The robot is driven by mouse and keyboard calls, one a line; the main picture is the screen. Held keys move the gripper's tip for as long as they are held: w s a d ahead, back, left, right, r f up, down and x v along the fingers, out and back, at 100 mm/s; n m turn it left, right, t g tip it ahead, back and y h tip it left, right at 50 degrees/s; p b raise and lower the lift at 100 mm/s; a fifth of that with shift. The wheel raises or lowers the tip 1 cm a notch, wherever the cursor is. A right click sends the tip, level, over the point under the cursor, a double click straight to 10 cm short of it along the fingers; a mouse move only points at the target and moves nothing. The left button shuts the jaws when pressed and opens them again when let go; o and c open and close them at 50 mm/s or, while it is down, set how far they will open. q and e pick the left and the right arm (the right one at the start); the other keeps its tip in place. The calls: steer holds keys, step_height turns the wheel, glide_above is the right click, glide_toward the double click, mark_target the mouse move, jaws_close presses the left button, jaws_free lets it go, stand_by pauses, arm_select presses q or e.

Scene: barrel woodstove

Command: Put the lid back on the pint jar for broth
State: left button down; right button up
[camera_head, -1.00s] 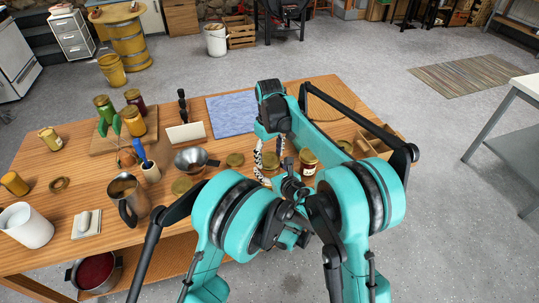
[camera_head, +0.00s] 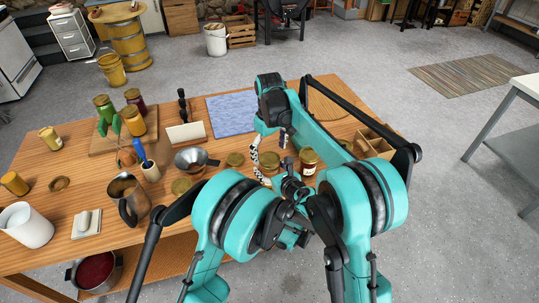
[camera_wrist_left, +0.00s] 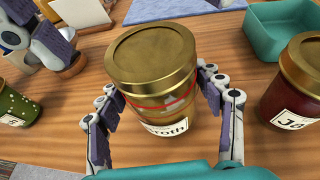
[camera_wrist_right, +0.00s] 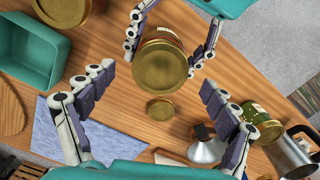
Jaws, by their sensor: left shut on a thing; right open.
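The pint jar for broth (camera_wrist_left: 165,118), its label partly readable as "roth", stands upright between the fingers of my left gripper (camera_wrist_left: 160,100), which is shut on it. A gold lid (camera_wrist_left: 150,52) sits on the jar's top and looks level; a red band shows below it. In the right wrist view the lid (camera_wrist_right: 160,66) is seen from above. My right gripper (camera_wrist_right: 157,84) is open and empty, its fingers spread wide above the jar. In the head view the right gripper (camera_head: 270,150) is over the jar (camera_head: 269,163), and my arms hide most of the left gripper.
A dark red jar (camera_head: 309,161) stands close to the right of the broth jar. A loose gold lid (camera_wrist_right: 160,108) lies on the table nearby. A teal bin (camera_wrist_left: 278,32), a metal funnel (camera_head: 192,160) and a blue cloth (camera_head: 231,115) are also around.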

arm_select(q)
steer(key=shift+c, duration=1)
jaws_free()
arm_select(e)
step_height(320, 180, up, 10)
steer(key=shift+r, duration=0.15)
arm_select(q)
steer(key=v, duration=1.2)
steer(key=shift+f, duration=0.1)
